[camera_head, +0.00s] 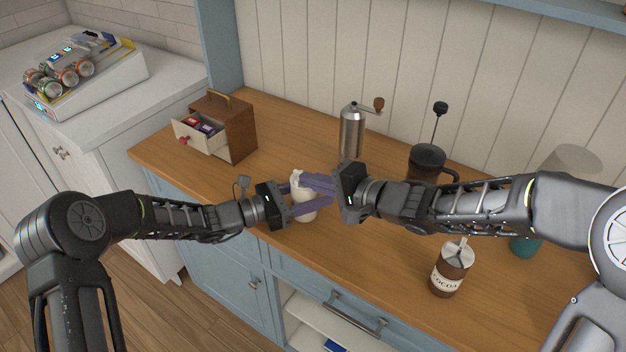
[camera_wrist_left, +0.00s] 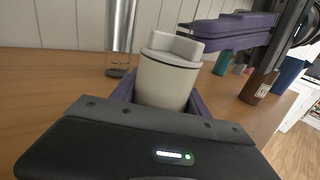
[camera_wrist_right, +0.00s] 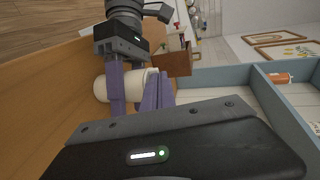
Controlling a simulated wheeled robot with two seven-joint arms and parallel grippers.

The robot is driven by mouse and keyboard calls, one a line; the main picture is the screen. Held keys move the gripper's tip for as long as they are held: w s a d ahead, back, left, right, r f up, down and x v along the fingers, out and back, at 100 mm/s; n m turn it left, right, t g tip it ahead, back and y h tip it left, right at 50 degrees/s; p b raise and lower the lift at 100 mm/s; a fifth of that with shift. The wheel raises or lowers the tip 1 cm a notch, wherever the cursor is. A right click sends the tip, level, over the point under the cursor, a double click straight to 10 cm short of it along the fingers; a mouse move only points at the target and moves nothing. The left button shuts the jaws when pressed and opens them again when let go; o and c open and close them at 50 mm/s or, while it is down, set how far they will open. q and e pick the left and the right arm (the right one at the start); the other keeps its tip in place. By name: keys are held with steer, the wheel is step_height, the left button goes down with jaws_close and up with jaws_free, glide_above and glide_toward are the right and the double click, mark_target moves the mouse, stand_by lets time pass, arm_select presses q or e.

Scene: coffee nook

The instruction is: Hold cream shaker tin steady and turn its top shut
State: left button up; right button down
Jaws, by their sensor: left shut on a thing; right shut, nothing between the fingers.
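The cream shaker tin (camera_head: 300,196) stands upright on the wooden counter, partly hidden by my fingers in the head view. My left gripper (camera_wrist_left: 163,100) is shut around its body, one purple finger on each side. The tin's top, with a raised grip bar (camera_wrist_left: 175,47), shows clear above the body in the left wrist view. My right gripper (camera_head: 319,183) is shut and empty beside the top. In the right wrist view its fingers (camera_wrist_right: 156,90) lie together close to the tin's top end; I cannot tell whether they touch it.
A steel grinder (camera_head: 352,132) and a dark press (camera_head: 427,163) stand behind. A cocoa tin (camera_head: 450,270) stands at the front right. A wooden box (camera_head: 228,130) with an open drawer is at the left. Bare counter (camera_head: 345,250) lies in front.

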mark_target(294, 173)
steer(key=shift+s+a+m+t+h, duration=0.1)
steer(key=shift+a+m+t+h, duration=0.2)
steer(key=shift+m+t+h, duration=0.3)
steer(key=a+m+t+h, duration=0.1)
steer(key=m+h, duration=0.2)
steer(key=h, duration=0.1)
steer(key=a+m+t+h, duration=0.1)
steer(key=m+h, duration=0.2)
steer(key=a+m+t+h, duration=0.1)
steer(key=m+h, duration=0.3)
steer(key=shift+a+f+t+h, duration=0.1)
steer(key=shift+a+t+h, duration=0.2)
steer(key=shift+a, duration=0.05)
steer(key=shift+w+a, duration=0.1)
steer(key=shift+w, duration=0.2)
steer(key=shift+w+a, duration=0.5)
steer(key=shift+w, duration=0.1)
steer(key=shift+w+a, duration=0.3)
steer(key=shift+w, duration=0.6)
